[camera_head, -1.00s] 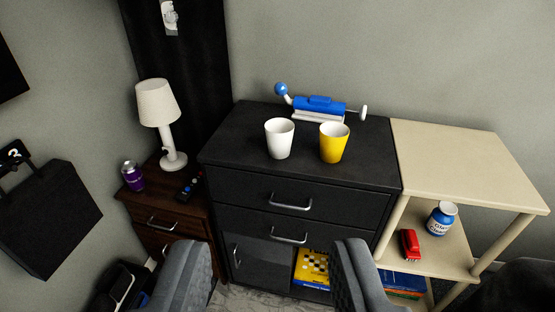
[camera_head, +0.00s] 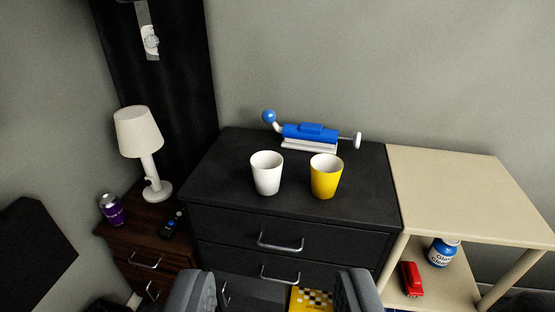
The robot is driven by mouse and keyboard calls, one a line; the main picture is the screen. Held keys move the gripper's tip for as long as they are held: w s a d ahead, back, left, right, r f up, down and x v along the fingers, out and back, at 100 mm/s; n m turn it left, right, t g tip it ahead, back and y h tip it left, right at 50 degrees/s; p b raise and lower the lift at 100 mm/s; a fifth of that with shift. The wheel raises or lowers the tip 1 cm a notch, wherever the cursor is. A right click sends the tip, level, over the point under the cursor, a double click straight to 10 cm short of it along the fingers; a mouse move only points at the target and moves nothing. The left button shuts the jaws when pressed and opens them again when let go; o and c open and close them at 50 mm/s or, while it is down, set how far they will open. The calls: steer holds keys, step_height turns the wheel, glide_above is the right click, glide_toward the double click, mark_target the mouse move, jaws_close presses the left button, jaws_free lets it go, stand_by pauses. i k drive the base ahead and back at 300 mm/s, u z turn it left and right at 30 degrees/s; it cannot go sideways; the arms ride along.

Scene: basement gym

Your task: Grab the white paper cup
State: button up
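The white paper cup (camera_head: 267,174) stands upright on top of the black dresser (camera_head: 222,180), near its front edge. A yellow cup (camera_head: 326,177) with a white inside stands just to its right, with a small gap between them. My gripper (camera_head: 272,290) is at the bottom of the picture, its two grey fingers wide apart with nothing between them. It is in front of the dresser drawers, below and short of the white cup.
A blue and white device (camera_head: 310,135) lies behind the cups. A white lamp (camera_head: 141,145), a purple can (camera_head: 111,209) and a remote (camera_head: 170,225) are on the brown nightstand at left. A cream shelf (camera_head: 455,190) with a blue jar (camera_head: 442,252) and red toy car (camera_head: 411,279) stands at right.

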mark_target(266, 165)
steer(key=z, duration=0.35)
steer(key=i, duration=0.85)
steer(key=z, duration=0.5)
